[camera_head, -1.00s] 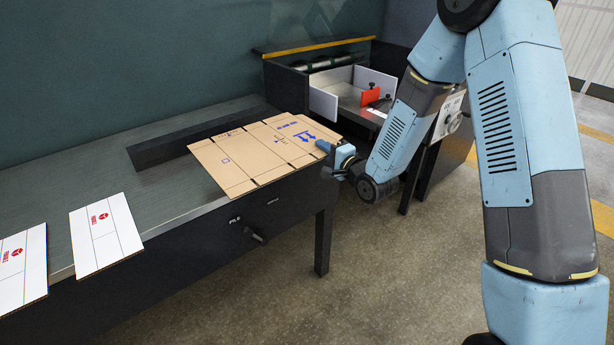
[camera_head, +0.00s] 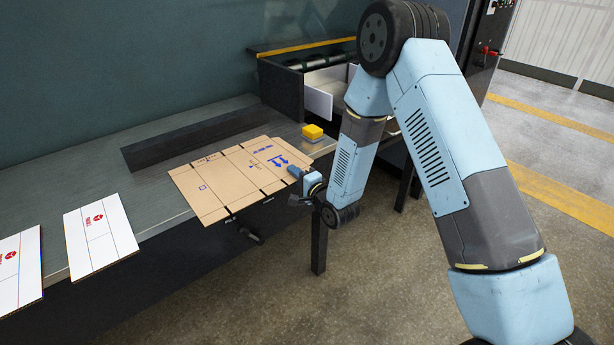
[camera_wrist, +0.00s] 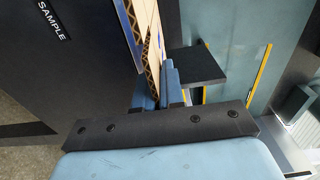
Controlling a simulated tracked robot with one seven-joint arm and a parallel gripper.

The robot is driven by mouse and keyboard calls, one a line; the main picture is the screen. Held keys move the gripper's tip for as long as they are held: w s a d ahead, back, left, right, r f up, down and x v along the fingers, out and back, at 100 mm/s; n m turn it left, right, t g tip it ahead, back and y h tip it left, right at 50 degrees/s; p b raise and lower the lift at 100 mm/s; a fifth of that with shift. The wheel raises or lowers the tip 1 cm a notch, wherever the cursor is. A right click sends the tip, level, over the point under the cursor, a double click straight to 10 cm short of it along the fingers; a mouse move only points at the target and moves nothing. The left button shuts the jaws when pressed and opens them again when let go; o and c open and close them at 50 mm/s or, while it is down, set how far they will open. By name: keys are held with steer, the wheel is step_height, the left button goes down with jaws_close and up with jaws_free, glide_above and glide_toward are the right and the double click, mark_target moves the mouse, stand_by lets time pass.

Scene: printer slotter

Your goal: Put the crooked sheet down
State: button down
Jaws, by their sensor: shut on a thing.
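The brown cardboard sheet (camera_head: 228,182) has fold slots and blue print, and lies skewed over the front edge of the dark table (camera_head: 185,115). My gripper (camera_head: 299,173) is shut on its right end. In the wrist view the sheet's corrugated edge (camera_wrist: 148,42) runs between the blue fingers (camera_wrist: 158,86). The sheet looks roughly level and close to the tabletop; I cannot tell whether it touches it. Its left part extends toward the black fence bar (camera_head: 195,138).
Two white sheets with red print, one (camera_head: 100,236) nearer and one (camera_head: 18,272) at far left, overhang the table's front edge. The printer feed (camera_head: 318,103) stands behind. A SAMPLE label (camera_wrist: 52,20) shows on dark surface.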

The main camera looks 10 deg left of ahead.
steer(key=shift+f, duration=0.15)
steer(key=c, duration=1.7)
jaws_free()
steer(key=o, duration=0.5)
steer(key=shift+c, duration=0.2)
